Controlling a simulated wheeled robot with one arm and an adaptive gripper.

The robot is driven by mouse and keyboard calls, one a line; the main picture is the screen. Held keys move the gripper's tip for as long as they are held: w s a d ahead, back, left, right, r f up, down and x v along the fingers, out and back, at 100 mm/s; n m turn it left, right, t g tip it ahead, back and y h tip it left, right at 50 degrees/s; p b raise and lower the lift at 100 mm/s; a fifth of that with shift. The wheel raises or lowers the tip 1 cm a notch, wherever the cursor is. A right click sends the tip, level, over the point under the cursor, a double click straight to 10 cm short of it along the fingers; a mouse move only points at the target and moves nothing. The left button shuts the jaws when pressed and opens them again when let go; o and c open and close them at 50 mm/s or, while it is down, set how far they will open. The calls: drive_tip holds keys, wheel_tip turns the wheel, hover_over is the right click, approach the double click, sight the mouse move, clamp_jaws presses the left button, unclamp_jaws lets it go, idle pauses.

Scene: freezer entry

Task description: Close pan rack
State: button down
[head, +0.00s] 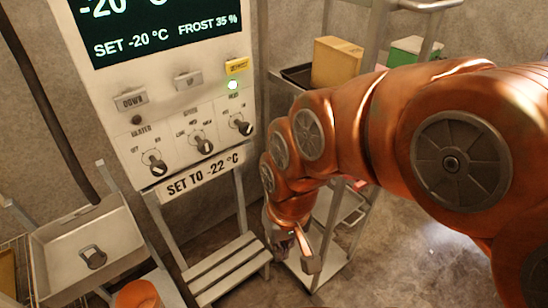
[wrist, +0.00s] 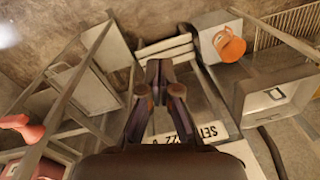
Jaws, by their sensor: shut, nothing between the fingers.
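The pan rack looks like the grey metal frame at the left of the head view, with a shallow, drawer-like pan (head: 120,232) standing out of it. The pan has a dark loop handle. It also shows at the right of the wrist view (wrist: 258,82). I cannot tell how far it is pulled out. My gripper (head: 308,258) is low in the middle of the head view, well to the right of the pan and apart from it. In the wrist view its fingers (wrist: 158,68) are together and empty, above the slatted step.
A control panel (head: 185,110) stands between the pan and my arm. Below it is a slatted step (head: 228,268). An orange bucket (head: 138,294) is near the pan. A shelf cart (head: 338,218) with a cardboard box (head: 336,62) stands behind my arm. Floor at right is clear.

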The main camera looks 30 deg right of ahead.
drive_tip(key=w+a+f+m+t+y+b, duration=0.1)
drive_tip(key=w+a+f+m+t+b, duration=0.15)
drive_tip(key=w+f+t+b, duration=0.7)
drive_tip(key=w+a+f+m+g+y+b, duration=0.15)
drive_tip(key=w+f+m+b, duration=0.3)
drive_tip(key=w, duration=1.25)
drive_tip(key=w+d+f+m+t+h+b, duration=0.2)
drive_tip(key=w+d+f+m+t+b, duration=0.3)
drive_tip(key=w+b, duration=0.4)
drive_tip(key=w+d+f+m+t+h+b, duration=0.15)
drive_tip(key=d+f+m+h+b, duration=0.35)
drive_tip(key=d, duration=0.5)
drive_tip(key=w+d+f+m+t+h+b, duration=0.1)
drive_tip(key=w+d+f+m+h+b, duration=0.15)
drive_tip(key=d+m+h+b, duration=0.55)
drive_tip(key=w+d+y+p, duration=0.1)
drive_tip(key=w+d, duration=0.2)
drive_tip(key=w, duration=0.2)
drive_tip(key=w+d+n+y+p, duration=0.1)
drive_tip(key=w+d, duration=0.2)
drive_tip(key=w, duration=0.3)
drive_tip(key=shift+w+f+p, duration=0.2)
drive_tip(key=shift+w+p, duration=0.1)
drive_tip(key=shift+w+g, duration=0.1)
drive_tip(key=shift+g, duration=0.15)
